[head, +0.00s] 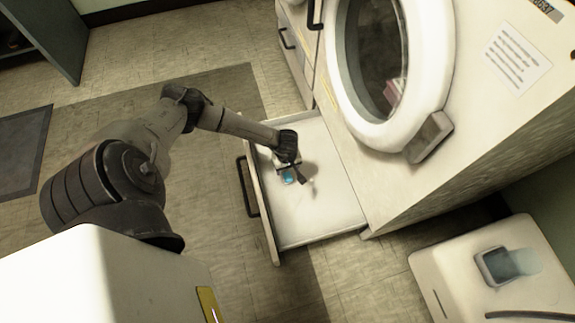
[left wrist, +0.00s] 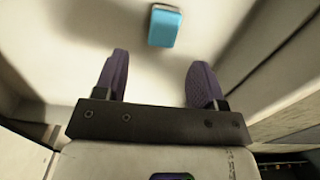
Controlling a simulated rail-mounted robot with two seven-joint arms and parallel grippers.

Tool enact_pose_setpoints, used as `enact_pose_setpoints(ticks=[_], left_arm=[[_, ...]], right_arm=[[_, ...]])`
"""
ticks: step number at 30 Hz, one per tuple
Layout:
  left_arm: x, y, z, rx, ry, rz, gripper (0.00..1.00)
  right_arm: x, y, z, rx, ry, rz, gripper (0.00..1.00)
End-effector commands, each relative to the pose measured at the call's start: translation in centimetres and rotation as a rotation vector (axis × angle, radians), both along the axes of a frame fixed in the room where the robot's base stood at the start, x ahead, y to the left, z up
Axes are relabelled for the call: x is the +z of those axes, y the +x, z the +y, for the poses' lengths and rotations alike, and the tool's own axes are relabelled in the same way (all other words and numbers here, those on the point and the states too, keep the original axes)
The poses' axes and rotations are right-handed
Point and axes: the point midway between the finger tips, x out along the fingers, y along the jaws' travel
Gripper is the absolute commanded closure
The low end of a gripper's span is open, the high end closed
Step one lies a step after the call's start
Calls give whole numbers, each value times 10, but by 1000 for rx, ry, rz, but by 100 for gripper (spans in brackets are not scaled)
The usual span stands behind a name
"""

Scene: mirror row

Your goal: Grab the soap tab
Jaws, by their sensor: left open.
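The soap tab (left wrist: 164,27) is a small blue block with a pale edge. It lies on the floor of an open white drawer (head: 328,210). In the head view the soap tab (head: 288,177) shows partly, beside the dark fingers. My left gripper (head: 297,178) reaches down into the drawer. In the left wrist view my left gripper (left wrist: 158,80) is open and empty, its two purple fingers apart. The soap tab is beyond the fingertips there, roughly in line with the gap, and not between the fingers. My right gripper is in neither view.
The drawer's front panel with a black handle (head: 247,187) is to the left of my gripper. A white machine with a round door (head: 352,88) stands to the right of the drawer. A white box-like unit (head: 440,268) is at the lower right. The tiled floor (head: 225,235) around the drawer is clear.

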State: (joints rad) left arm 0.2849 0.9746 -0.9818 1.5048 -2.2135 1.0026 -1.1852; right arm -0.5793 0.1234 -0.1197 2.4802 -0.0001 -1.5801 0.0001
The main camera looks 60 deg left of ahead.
Motion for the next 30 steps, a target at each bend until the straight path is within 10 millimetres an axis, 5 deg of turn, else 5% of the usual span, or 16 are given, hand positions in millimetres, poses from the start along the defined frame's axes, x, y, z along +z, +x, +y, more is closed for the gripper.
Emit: enact_pose_setpoints(ticks=[8, 19, 28, 30], left_arm=[[-12, -1, -1, 0, -1, 0, 36], [-52, -2, -1, 0, -1, 1, 36], [-53, -2, -1, 0, -1, 1, 36], [-53, -2, -1, 0, -1, 1, 43]], right_arm=[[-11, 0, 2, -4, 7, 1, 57], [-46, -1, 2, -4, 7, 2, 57], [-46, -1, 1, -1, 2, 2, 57], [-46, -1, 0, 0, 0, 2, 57]])
